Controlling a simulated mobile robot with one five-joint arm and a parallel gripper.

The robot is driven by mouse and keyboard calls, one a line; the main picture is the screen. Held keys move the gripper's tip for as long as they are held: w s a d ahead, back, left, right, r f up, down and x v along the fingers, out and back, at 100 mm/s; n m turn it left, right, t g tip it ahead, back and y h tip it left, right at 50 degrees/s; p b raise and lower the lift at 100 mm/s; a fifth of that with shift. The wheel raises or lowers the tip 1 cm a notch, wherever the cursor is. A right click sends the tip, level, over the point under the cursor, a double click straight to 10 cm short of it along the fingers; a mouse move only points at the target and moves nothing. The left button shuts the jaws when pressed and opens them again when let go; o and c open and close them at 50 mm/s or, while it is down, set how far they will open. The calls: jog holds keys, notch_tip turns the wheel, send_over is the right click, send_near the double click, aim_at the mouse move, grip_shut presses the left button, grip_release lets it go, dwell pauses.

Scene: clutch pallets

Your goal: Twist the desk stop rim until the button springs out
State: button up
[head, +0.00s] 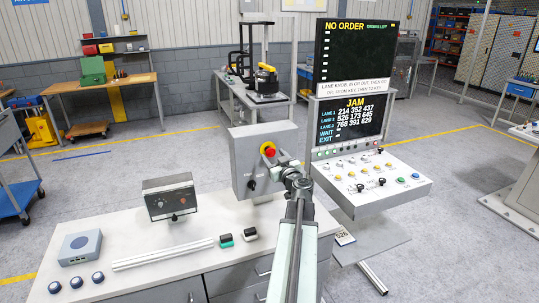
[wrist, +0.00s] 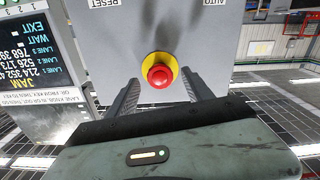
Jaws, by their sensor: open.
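The desk stop is a red round button (head: 269,152) on a yellow backing plate, on the face of a grey control box. In the wrist view, which is upside down, the red button (wrist: 160,76) faces my gripper, with the yellow plate (wrist: 174,61) around it. My gripper (wrist: 163,92) is open, one finger on each side of the button in the picture. I see no contact with the rim, and nothing is held. I cannot tell whether the button is pressed in. In the head view my arm and wrist stand just right of the box.
The grey box (head: 247,178) stands at the rear edge of a white desk (head: 190,240). A dark switch shows below the button. To the right are a JAM screen (head: 349,118) and a sloped panel (head: 335,186) with knobs. A small dialled box (head: 170,196) stands left.

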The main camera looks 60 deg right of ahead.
aim_at(271, 154)
jog(key=x, duration=0.3)
jog(key=shift+w+d, duration=0.15)
jog(key=shift+w, duration=0.1)
grip_shut()
jog(key=shift+m, duration=0.3)
jog(key=m, duration=0.2)
jog(key=shift+m, duration=2.5)
